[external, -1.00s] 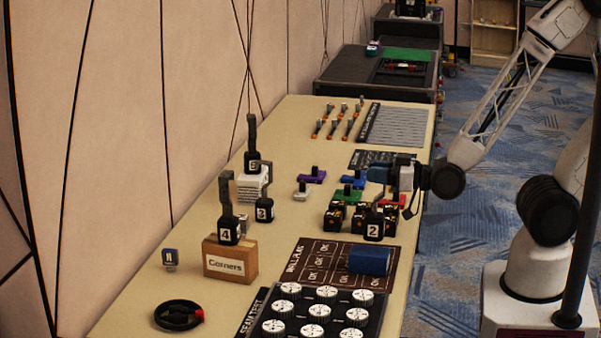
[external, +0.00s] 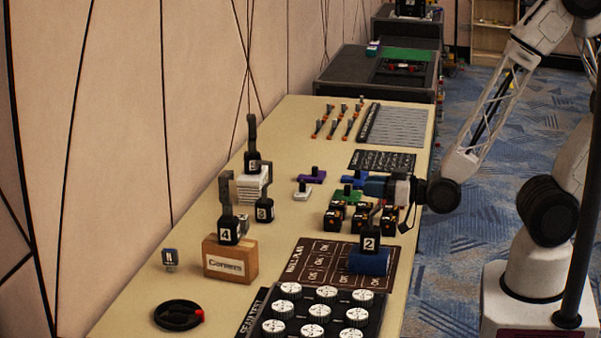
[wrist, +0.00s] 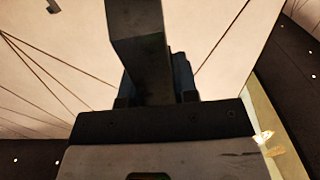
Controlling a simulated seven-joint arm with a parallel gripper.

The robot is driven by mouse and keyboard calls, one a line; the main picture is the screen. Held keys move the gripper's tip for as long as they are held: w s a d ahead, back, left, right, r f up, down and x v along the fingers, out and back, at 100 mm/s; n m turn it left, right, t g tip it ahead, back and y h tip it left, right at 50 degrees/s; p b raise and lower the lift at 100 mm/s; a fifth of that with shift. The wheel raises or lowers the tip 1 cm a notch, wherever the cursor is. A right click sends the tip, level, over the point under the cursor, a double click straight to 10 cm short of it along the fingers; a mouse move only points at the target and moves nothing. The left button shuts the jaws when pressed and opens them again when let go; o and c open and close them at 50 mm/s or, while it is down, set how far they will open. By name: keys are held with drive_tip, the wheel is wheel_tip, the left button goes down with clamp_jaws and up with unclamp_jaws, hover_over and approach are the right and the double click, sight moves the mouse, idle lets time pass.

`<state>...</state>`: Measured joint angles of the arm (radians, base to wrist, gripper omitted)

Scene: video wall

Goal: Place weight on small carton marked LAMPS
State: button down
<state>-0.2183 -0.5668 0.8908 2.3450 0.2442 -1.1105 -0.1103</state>
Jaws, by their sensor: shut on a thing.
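My gripper (external: 372,188) is shut on the upright handle of the black weight marked 2 (external: 369,242). In the wrist view the weight's dark grey handle (wrist: 140,50) stands between the fingers. No label clearly reading LAMPS shows.
Weights marked 3 (external: 264,209) and 5 (external: 252,162) stand behind the carton, 5 on or behind a white stack (external: 252,188). Several black-orange blocks (external: 334,217) sit by my gripper.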

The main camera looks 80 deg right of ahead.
drive_tip(key=c, duration=0.9)
unclamp_jaws()
drive_tip(key=shift+r, duration=0.1)
drive_tip(key=shift+s, duration=6)
